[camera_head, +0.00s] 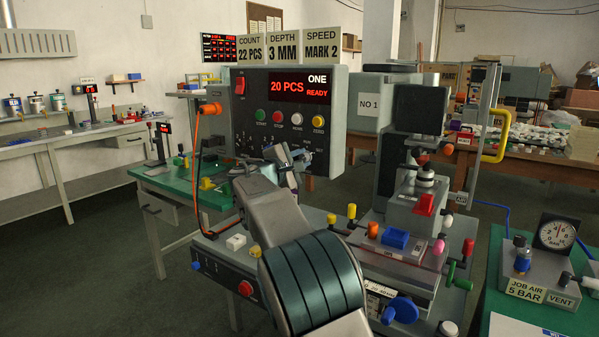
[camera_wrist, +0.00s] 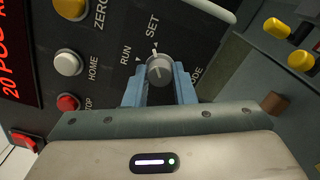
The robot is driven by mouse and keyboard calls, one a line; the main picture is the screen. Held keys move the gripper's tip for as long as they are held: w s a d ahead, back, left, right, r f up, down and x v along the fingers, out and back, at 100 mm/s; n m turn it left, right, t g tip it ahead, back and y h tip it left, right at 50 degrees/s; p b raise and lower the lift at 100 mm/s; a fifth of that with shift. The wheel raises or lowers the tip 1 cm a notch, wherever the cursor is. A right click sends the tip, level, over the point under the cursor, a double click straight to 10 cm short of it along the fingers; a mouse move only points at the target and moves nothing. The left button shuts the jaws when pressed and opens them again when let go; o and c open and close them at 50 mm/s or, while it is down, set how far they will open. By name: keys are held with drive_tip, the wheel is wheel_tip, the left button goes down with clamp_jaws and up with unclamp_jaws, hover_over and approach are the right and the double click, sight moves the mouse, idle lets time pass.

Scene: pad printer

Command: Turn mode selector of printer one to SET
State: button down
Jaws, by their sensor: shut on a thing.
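The control panel (camera_head: 340,115) of printer one stands upright, with a lit display (camera_head: 299,87) reading "20 PCS READY". In the wrist view the mode selector (camera_wrist: 159,69) is a round grey knob between the labels RUN and SET. My gripper (camera_wrist: 159,82) is shut on this knob, with one blue-grey finger on each side. In the head view my gripper (camera_head: 289,160) is at the panel's lower right, where it and my arm hide the knob.
An orange cable (camera_head: 197,150) hangs at the panel's left. The printer's pad unit (camera_head: 418,200) and coloured knobs stand close on the right. A pressure gauge (camera_head: 557,233) is further right.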

drive_tip(key=shift+m+b, duration=0.55)
drive_tip(key=shift+m, duration=0.15)
drive_tip(key=c, duration=1.2)
unclamp_jaws()
drive_tip(key=shift+a, duration=0.1)
drive_tip(key=v, duration=1.3)
drive_tip(key=shift+s, duration=0.35)
drive_tip(key=shift+a, duration=0.15)
